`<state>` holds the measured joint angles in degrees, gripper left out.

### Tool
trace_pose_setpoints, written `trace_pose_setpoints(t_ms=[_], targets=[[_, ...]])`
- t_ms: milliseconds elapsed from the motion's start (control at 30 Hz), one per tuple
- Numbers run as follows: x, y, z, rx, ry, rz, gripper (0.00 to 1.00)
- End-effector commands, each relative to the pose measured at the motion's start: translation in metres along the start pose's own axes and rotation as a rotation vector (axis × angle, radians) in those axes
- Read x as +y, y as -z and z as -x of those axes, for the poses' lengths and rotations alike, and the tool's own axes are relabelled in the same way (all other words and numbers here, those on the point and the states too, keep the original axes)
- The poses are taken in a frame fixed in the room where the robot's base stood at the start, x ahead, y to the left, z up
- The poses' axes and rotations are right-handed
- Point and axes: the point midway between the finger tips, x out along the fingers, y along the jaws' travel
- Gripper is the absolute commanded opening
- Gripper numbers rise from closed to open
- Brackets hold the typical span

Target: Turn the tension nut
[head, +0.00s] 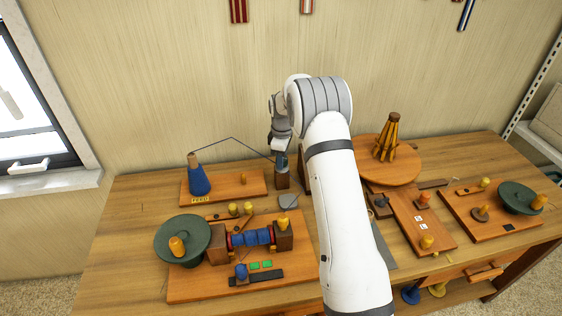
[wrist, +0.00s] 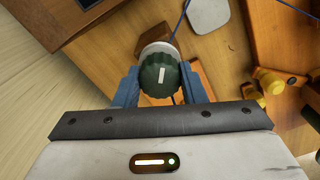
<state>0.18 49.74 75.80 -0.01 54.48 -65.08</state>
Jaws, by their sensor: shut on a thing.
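The tension nut (wrist: 158,76) is a dark green ribbed knob with a white mark on its face. It sits on a pale round base in the wrist view. My gripper (wrist: 161,88) has its blue fingers on either side of the nut and is shut on it. In the head view my gripper (head: 281,160) is at the top of a small wooden post (head: 283,181) at the back of the bench. There the nut is too small and covered to make out.
A blue thread cone (head: 199,182) stands on a board to the left, its thread running toward the post. A winding board (head: 200,288) with a green handwheel (head: 168,229) lies in front. A round wooden turntable (head: 411,168) is right of my arm. A grey pad (head: 288,201) lies near the post.

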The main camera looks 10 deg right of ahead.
Motion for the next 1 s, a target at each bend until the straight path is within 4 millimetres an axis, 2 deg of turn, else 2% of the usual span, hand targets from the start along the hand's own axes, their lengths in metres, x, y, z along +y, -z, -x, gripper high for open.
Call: trace_pose_setpoints(t_ms=[500,1000], targets=[[0.0006,-0.0003,-0.0006,0.001,-0.001,0.381,0.14],[0.0010,-0.0007,0.0009,0.001,-0.002,0.489,0.14]])
